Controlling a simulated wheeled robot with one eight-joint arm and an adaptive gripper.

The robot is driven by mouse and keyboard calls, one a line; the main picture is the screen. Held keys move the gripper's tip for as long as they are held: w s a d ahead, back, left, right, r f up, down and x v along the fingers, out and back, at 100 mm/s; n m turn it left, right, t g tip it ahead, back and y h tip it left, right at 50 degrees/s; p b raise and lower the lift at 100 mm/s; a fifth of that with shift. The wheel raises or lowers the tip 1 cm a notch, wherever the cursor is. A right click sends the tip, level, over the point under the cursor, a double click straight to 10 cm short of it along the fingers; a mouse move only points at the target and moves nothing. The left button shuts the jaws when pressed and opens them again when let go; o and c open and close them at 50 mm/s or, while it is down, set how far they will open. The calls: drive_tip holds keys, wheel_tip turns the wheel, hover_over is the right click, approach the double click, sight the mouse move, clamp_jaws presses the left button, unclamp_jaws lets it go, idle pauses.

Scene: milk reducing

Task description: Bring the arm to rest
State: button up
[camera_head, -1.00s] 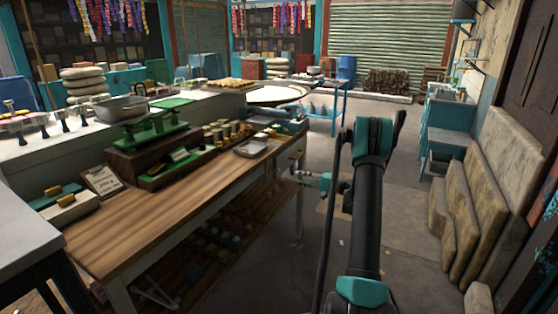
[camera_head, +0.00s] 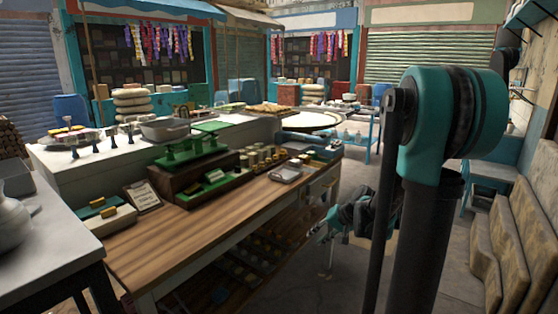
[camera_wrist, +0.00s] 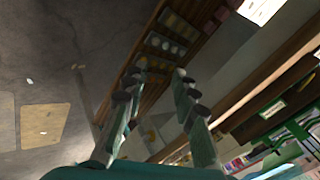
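My arm (camera_head: 425,240) stands large at the right of the head view, with its teal joint near the top. My gripper (camera_head: 322,233) is small in the head view, beside the right end of the wooden counter and over the floor. In the wrist view, the two fingers of my gripper (camera_wrist: 161,70) are spread apart with nothing between them. Part of the gripper's body is hidden behind the arm in the head view.
The wooden counter (camera_head: 190,235) carries a green scale (camera_head: 193,150), a clipboard and small jars. A grey table (camera_head: 60,245) stands at the left front. Stone slabs (camera_head: 530,230) lean at the right. Open floor (camera_head: 335,285) lies between counter and slabs.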

drive_tip(key=s+d+f+n+h, duration=0.1)
drive_tip(key=s+d+f+h, duration=0.1)
drive_tip(key=s, duration=0.8)
drive_tip(key=s+d+f+n+h, duration=0.2)
drive_tip(key=s+d+h, duration=0.1)
drive_tip(key=s, duration=0.8)
drive_tip(key=shift+s+d+f+g+h, duration=0.2)
drive_tip(key=shift+d+f+g+h, duration=0.1)
drive_tip(key=shift+h, duration=0.2)
drive_tip(key=shift+c, duration=0.4)
